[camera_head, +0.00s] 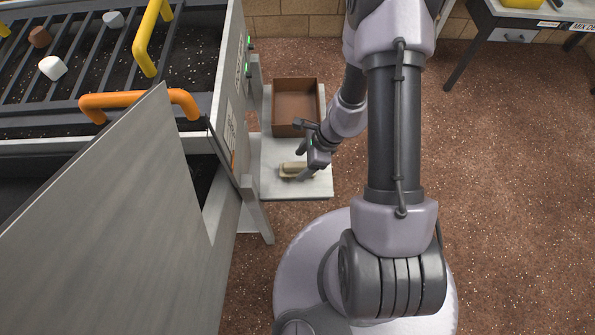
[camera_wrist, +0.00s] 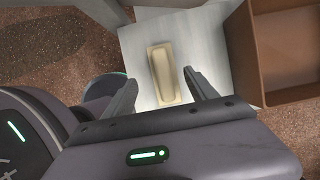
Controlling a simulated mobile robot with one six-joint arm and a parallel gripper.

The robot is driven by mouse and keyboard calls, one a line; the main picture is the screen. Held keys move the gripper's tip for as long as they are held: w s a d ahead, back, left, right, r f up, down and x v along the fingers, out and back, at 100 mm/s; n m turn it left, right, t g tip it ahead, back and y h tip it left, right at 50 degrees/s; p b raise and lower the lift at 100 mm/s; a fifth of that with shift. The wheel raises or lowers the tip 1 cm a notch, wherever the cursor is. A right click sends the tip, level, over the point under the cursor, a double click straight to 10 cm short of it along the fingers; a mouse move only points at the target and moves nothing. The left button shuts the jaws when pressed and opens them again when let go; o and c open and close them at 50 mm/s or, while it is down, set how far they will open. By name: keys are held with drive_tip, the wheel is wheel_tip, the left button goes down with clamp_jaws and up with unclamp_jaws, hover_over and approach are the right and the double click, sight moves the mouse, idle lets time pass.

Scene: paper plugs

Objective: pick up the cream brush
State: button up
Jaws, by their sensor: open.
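The cream brush (camera_head: 293,168) lies on a pale board or low table (camera_head: 268,188), in front of the brown box. In the wrist view the brush (camera_wrist: 164,73) is a cream, rounded oblong, and its far part lies beyond my fingertips. My gripper (camera_head: 308,163) is over the board close to the brush. In the wrist view my gripper (camera_wrist: 161,82) is open, with one dark finger on each side of the brush's near part.
A brown open box (camera_wrist: 240,60) stands on the same board, right of my gripper in the wrist view. A grey machine (camera_head: 232,130) with an orange handle (camera_head: 135,99) and a tilted panel stands left of the board. Open speckled floor (camera_head: 500,200) lies to the right.

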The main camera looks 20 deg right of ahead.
sight(300, 164)
drive_tip(key=b+x, duration=0.1)
drive_tip(key=x, duration=0.1)
drive_tip(key=b+x, duration=0.1)
drive_tip(key=x, duration=0.1)
drive_tip(key=shift+w+d+f, duration=0.1)
drive_tip(key=shift+w+f, duration=0.15)
drive_tip(key=shift+f, duration=0.15)
drive_tip(key=shift+r, duration=0.2)
drive_tip(key=shift+c, duration=0.3)
clamp_jaws()
